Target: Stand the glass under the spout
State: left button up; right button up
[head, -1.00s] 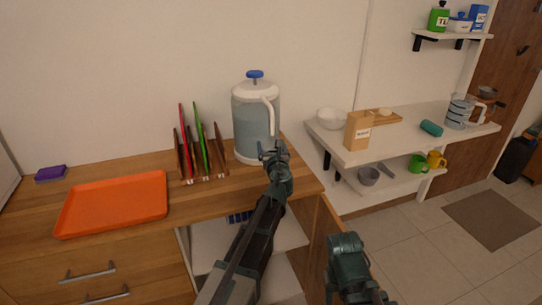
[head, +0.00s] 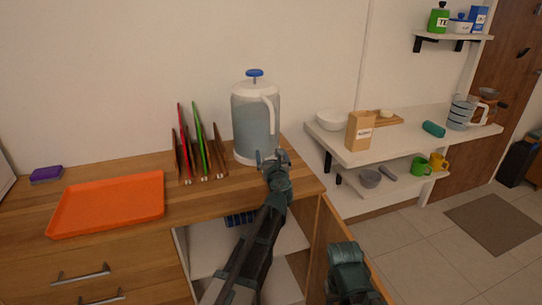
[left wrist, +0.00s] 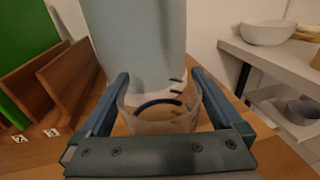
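The clear glass (left wrist: 160,122) shows in the left wrist view, between the two fingers of my left gripper (left wrist: 160,95). The fingers press against its sides. In the head view my left gripper (head: 271,156) is low in front of the drink dispenser (head: 256,125), and the glass cannot be made out there. The dispenser is a pale blue jug with a white lid, white handle and blue knob; its body (left wrist: 140,35) rises just beyond the glass. I cannot make out the spout clearly. Of my right arm only a part shows at the bottom; its fingers are not visible.
A wooden rack (head: 205,165) with red and green boards stands left of the dispenser. An orange tray (head: 108,203) and purple sponge (head: 46,174) lie further left. The counter's right edge is close to the dispenser. A white shelf (head: 400,135) with a bowl (head: 332,120) is beyond.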

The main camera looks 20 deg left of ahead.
pick_arm(q)
jog(key=shift+r, duration=0.15)
jog(key=p+v, duration=0.1)
jog(key=v, duration=1.1)
jog(key=shift+s, duration=0.1)
